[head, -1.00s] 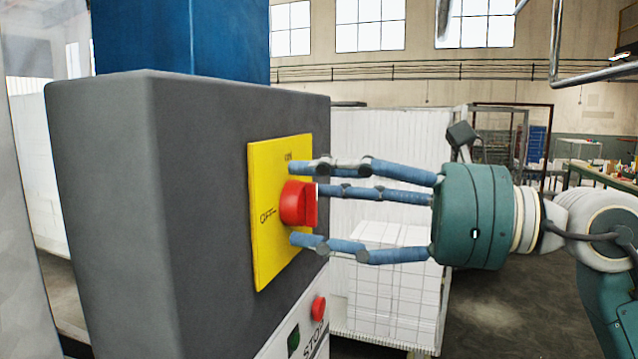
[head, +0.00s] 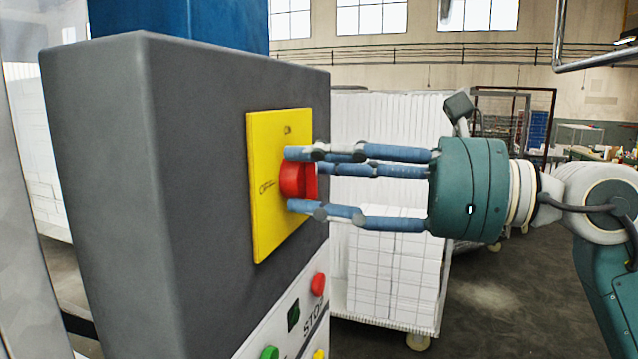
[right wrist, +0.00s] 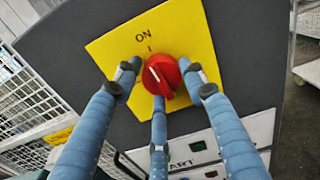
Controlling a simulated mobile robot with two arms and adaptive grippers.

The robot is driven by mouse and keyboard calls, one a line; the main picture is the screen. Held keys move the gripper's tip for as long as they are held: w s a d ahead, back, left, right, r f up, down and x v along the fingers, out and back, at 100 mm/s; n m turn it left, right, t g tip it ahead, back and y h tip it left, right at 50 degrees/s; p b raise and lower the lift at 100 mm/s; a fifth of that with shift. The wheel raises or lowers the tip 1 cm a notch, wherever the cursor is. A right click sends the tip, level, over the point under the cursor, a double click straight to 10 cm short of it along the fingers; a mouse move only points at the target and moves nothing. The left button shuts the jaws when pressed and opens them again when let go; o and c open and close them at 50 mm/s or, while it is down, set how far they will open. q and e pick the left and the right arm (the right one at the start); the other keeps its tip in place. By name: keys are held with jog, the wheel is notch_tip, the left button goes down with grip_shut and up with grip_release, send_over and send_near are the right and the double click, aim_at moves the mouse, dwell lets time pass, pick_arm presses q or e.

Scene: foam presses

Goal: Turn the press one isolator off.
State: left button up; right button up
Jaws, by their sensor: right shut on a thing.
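The press isolator is a red rotary knob (head: 292,178) on a yellow plate (head: 265,228), fixed to the dark grey press cabinet (head: 235,110). OFF is marked on the plate's left side and ON at its top. My right gripper (head: 306,180) comes from the right with its three blue fingers closed around the knob. In the right wrist view the fingers (right wrist: 160,88) press in around the knob (right wrist: 161,75). Its white line leans to the upper left, with ON above it. The OFF mark is not visible there. My left gripper is not in view.
Below the plate, the panel carries a red button (head: 318,284) by the word STOP, and a green button (head: 270,353). A white mesh cart (head: 390,262) stands behind my right gripper. Open floor (head: 500,315) lies to the right.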

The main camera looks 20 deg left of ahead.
jog(key=n+b, duration=0.5)
jog(key=shift+d+r+b, duration=0.1)
jog(key=shift+r+b, duration=0.05)
jog(key=shift+b, duration=0.15)
jog(key=n+b, duration=0.2)
jog(key=shift+n, duration=0.4)
jog(key=n+b, duration=0.2)
jog(key=n, duration=0.2)
jog(key=shift+s, duration=0.1)
jog(key=n+b, duration=0.1)
jog(key=n, duration=0.3)
jog(key=shift+n, duration=0.7)
jog(key=shift+s+f, duration=0.1)
jog(key=shift+f, duration=0.15)
jog(key=o, duration=1)
jog(key=shift+o, duration=0.7)
jog(key=shift+s, duration=0.25)
